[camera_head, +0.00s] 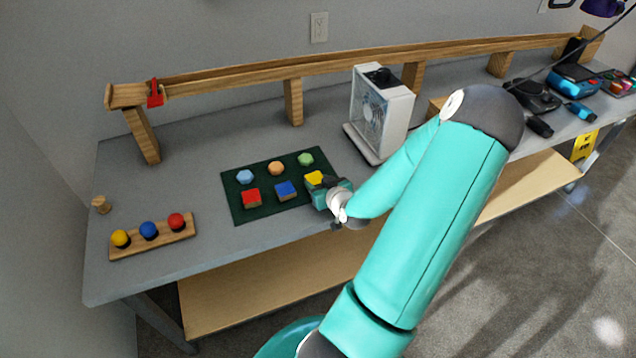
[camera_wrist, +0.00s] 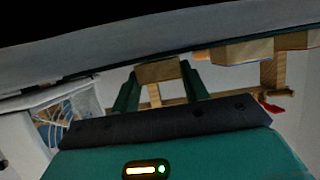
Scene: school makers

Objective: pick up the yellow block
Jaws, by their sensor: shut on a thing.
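The yellow block (camera_head: 314,178) is at the front right of the dark green mat (camera_head: 248,215) on the grey workbench. My gripper (camera_head: 322,187) reaches it from the right and covers part of it. In the wrist view, the block (camera_wrist: 158,72) shows a tan side between the two green fingers of my gripper (camera_wrist: 160,84), which is shut on it. I cannot tell whether the block touches the mat. A blue block (camera_head: 286,190) sits to its left, and a green block (camera_head: 305,159) is behind it.
A red block (camera_head: 251,197), a light blue block (camera_head: 245,176) and an orange block (camera_head: 276,168) share the mat. A wooden holder with three balls (camera_head: 153,244) stands front left. A white-framed box (camera_head: 382,112) is behind right, before a wooden rail (camera_head: 340,63).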

